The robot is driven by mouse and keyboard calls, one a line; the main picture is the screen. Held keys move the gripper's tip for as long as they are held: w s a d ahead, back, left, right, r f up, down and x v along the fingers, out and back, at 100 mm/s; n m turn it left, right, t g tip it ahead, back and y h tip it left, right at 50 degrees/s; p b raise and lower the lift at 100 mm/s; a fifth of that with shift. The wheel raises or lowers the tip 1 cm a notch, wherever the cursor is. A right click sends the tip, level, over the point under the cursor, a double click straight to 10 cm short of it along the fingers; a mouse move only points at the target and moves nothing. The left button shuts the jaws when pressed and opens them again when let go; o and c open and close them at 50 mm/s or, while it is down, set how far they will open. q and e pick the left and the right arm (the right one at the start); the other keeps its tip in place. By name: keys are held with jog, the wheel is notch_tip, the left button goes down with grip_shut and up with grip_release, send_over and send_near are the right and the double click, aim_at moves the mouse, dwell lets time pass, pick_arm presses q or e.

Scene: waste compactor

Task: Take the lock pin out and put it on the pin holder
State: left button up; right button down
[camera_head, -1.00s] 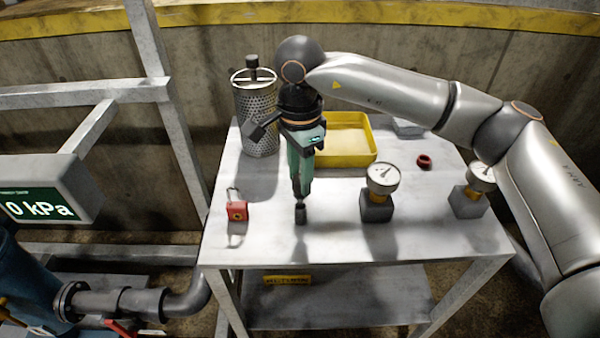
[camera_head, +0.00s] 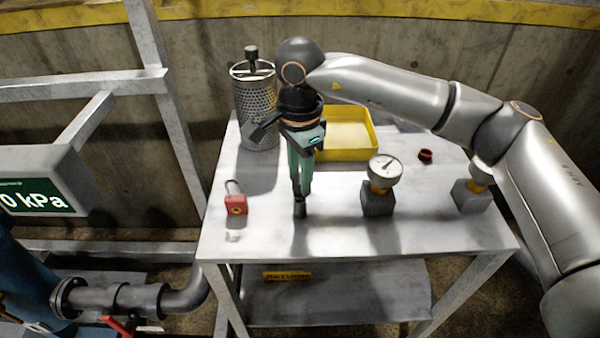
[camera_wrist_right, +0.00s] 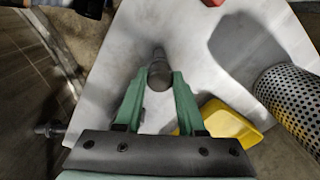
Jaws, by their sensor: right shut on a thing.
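My right gripper (camera_head: 299,186) points straight down over the front middle of the metal table (camera_head: 340,235). Its green fingers are shut on a dark grey, pin-like piece with a thicker lower end (camera_head: 299,210), which I take for the lock pin. The piece also shows between the fingertips in the right wrist view (camera_wrist_right: 159,74). I cannot tell whether its lower end touches the table. No pin holder can be made out for sure. My left gripper is not in view.
A red padlock (camera_head: 236,205) lies left of the gripper, with a small white thing (camera_head: 233,236) before it. A gauge on a dark block (camera_head: 377,203) stands to the right, another (camera_head: 472,194) further right. A perforated cylinder (camera_head: 257,110) and yellow tray (camera_head: 372,140) are behind.

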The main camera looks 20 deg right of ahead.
jog(key=shift+f+b, duration=0.5)
jog(key=shift+f, duration=0.15)
jog(key=shift+c, duration=2.2)
grip_release()
jog(key=shift+c, duration=0.4)
jog(key=shift+r+p, duration=2.2)
jog(key=shift+r, duration=1.35)
